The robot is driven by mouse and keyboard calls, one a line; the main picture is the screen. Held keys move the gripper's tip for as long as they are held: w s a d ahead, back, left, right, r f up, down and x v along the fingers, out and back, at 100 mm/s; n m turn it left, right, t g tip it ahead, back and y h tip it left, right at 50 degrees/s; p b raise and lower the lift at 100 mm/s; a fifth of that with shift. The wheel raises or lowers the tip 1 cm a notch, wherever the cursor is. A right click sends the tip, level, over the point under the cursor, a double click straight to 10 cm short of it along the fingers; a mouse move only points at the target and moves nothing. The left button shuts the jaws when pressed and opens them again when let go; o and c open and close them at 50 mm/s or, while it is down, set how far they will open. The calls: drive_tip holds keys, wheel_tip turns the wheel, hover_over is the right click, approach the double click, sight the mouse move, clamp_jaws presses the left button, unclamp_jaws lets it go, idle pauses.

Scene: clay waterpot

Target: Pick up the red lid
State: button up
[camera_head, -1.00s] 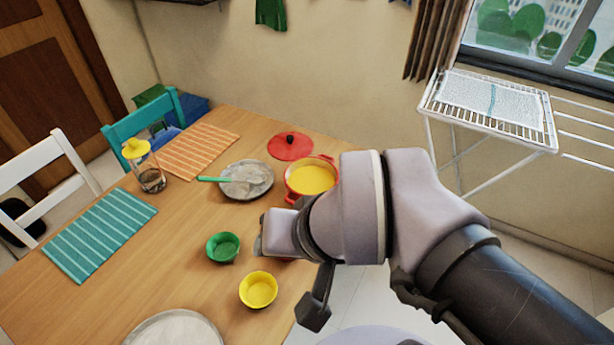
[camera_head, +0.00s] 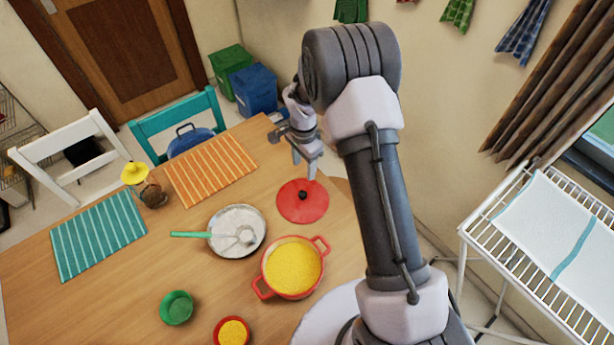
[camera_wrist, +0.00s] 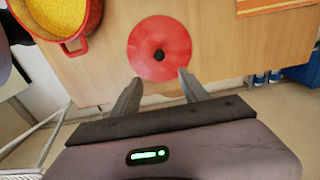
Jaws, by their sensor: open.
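The red lid (camera_head: 290,206) is a flat red disc with a small black knob, lying on the wooden table near its far right edge. In the wrist view the lid (camera_wrist: 148,54) lies just beyond the fingertips, with the knob (camera_wrist: 158,56) facing up. My gripper (camera_head: 304,168) is open and empty, above the far side of the lid, fingers pointing down. In the wrist view the two fingers of my gripper (camera_wrist: 158,78) are spread apart. How high the fingertips are above the lid is hard to tell.
A red pot (camera_head: 291,268) with yellow contents stands close to the lid. An orange striped mat (camera_head: 213,170) lies further back. A white drying rack (camera_head: 480,240) stands right of the table.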

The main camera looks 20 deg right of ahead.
drive_tip(key=b, duration=0.2)
hover_over(303, 194)
wheel_tip(303, 194, down, 10)
drive_tip(key=shift+r, duration=0.15)
wheel_tip(303, 194, down, 6)
drive_tip(key=shift+w+b, duration=0.15)
drive_tip(key=shift+b, duration=0.5)
drive_tip(key=shift+r, duration=0.1)
drive_tip(key=shift+c, duration=1.1)
clamp_jaws()
